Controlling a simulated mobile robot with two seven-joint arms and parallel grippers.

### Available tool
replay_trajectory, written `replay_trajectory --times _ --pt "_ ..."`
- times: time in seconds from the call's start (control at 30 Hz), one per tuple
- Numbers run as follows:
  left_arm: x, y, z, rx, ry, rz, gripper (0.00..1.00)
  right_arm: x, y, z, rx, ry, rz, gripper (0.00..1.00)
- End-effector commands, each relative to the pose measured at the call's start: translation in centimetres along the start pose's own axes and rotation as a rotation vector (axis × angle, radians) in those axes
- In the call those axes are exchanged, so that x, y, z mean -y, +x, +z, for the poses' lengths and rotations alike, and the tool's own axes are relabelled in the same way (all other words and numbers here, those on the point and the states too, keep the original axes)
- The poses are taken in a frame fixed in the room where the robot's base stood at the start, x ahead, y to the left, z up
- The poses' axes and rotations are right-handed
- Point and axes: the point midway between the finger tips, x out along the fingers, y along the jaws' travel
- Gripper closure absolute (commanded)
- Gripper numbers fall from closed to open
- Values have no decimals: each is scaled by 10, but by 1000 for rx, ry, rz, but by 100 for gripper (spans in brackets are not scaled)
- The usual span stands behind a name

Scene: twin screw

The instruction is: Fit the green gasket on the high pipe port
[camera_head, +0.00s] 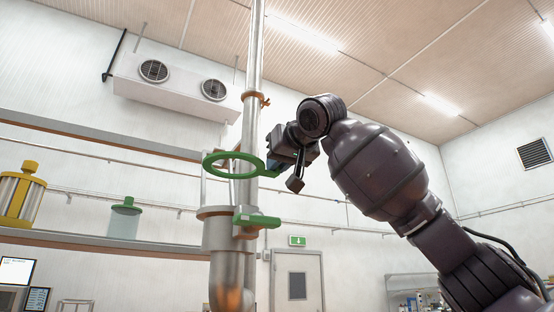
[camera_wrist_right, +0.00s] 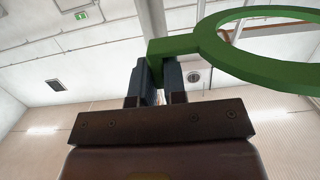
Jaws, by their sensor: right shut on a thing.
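The green gasket (camera_head: 210,165) is a flat ring with a short tab. My right gripper (camera_head: 276,160) is shut on that tab and holds the ring out to the left, roughly level. In the right wrist view the gripper fingers (camera_wrist_right: 156,80) pinch the tab of the gasket (camera_wrist_right: 250,66). The high pipe port (camera_head: 214,213) is the flanged upright pipe end, below the ring in the head view. A gap shows between ring and port. How well they line up in depth I cannot tell. My left gripper is in neither view.
A tall thin pipe (camera_head: 253,60) rises close behind the ring. A green bar (camera_head: 257,221) sits at the port's right side. Shelves at left carry a yellow-capped canister (camera_head: 20,195) and a green-lidded jar (camera_head: 124,220). A cooling unit (camera_head: 175,88) hangs on the wall.

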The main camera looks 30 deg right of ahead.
Motion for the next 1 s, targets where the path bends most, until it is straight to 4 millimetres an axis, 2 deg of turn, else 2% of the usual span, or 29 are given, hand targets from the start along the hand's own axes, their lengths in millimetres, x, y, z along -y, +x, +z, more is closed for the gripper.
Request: replay_trajectory --times 0.67,1.0 --pt "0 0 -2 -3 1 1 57 0 7 44 2 -1 1 100" --pt "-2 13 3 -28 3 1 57 0 11 68 2 0 -1 100"
